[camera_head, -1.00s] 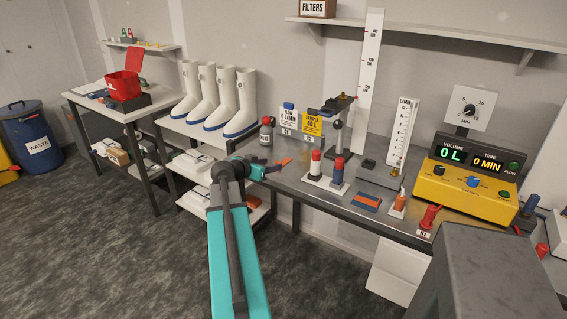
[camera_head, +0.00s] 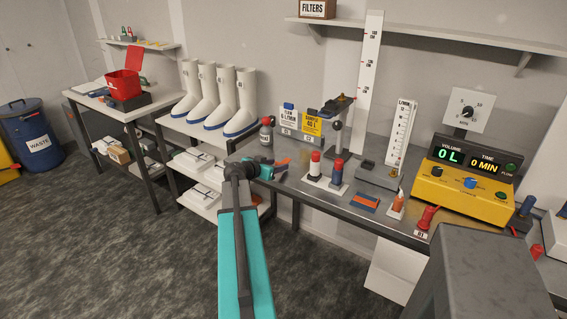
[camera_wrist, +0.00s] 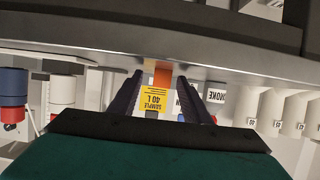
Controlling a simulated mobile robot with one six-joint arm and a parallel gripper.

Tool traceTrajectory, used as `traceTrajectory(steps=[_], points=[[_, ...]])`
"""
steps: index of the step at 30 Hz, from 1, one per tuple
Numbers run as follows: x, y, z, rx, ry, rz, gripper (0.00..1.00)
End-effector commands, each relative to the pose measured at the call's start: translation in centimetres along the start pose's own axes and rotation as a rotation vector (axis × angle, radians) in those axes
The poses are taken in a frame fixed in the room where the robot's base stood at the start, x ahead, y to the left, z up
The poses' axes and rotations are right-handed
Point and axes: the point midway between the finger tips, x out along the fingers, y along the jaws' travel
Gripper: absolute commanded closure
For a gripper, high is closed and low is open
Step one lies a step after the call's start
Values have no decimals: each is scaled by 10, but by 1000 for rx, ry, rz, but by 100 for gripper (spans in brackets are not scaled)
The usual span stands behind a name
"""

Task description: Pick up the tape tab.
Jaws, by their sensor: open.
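A flat orange strip, which I take to be the tape tab (camera_wrist: 162,75), shows in the wrist view between my fingertips, near the bench edge. In the head view an orange bit shows at the left end of the bench, mostly behind my gripper (camera_head: 279,168). My gripper is at the bench's left front and looks open in the wrist view (camera_wrist: 160,78), with a dark finger on each side of the strip. I cannot tell whether either finger touches it.
White boots (camera_head: 238,105) stand on a rack to the left.

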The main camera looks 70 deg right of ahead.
Motion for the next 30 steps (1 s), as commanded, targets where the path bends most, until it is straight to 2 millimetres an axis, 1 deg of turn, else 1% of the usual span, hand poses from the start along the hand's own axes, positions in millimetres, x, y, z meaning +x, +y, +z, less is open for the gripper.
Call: traceTrajectory(steps=[9, 11, 12, 17, 30], points=[[0, 0, 0, 0, 0, -1, 56], [0, 0, 0, 0, 0, -1, 65], [0, 0, 0, 0, 0, -1, 71], [-1, 0, 0, 0, 0, -1, 98], [-2, -1, -3, 0, 0, -1, 99]])
